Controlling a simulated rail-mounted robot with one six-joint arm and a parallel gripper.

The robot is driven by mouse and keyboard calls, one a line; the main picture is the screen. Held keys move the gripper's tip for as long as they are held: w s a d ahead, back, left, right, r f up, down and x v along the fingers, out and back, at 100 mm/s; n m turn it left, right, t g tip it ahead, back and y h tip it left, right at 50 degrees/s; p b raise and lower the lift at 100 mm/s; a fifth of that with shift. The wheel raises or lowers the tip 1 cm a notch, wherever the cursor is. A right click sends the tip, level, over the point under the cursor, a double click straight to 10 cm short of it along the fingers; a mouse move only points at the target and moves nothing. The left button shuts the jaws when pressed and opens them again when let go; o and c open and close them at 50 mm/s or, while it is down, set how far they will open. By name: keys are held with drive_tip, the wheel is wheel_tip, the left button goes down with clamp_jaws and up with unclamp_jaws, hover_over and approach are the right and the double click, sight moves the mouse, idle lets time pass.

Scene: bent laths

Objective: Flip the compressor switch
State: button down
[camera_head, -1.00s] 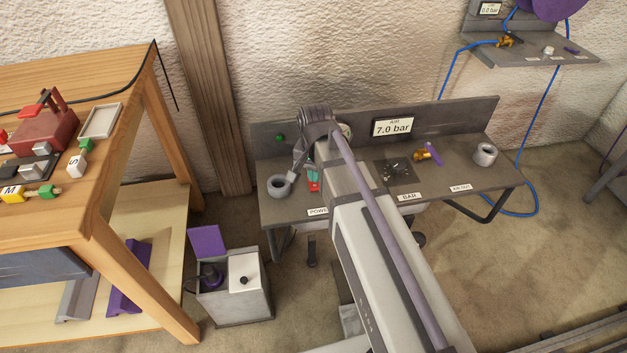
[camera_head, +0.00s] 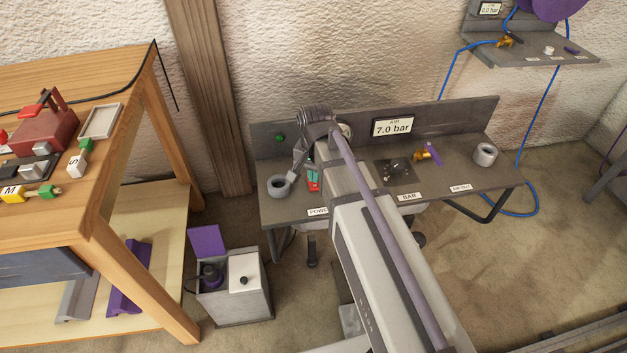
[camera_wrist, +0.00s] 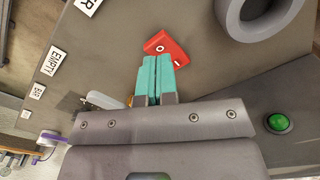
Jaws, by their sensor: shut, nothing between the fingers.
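The compressor switch is a red rocker (camera_wrist: 168,46) with white marks, set in the grey bench top. It also shows in the head view (camera_head: 314,188), close to the POWER label (camera_head: 318,211). My gripper (camera_wrist: 157,68) has teal fingertips, shut together and empty. The tips are right beside the switch and overlap its lower edge in the wrist view; I cannot tell whether they touch it. A green lamp (camera_wrist: 278,123) shows on the back panel, also in the head view (camera_head: 279,138). The bench display (camera_head: 393,127) reads 7.0 bar.
A grey ring-shaped holder (camera_head: 278,186) stands left of the switch, close to my wrist. A knob plate (camera_head: 397,171), a brass-and-purple valve (camera_head: 425,155) and another grey holder (camera_head: 485,154) are to the right. A wooden table (camera_head: 110,215) stands at the left.

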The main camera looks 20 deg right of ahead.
drive_tip(key=shift+f+b, duration=1.3)
idle(0.5)
drive_tip(key=shift+r, duration=0.1)
wheel_tip(320, 180, up, 7)
drive_tip(key=p, duration=0.7)
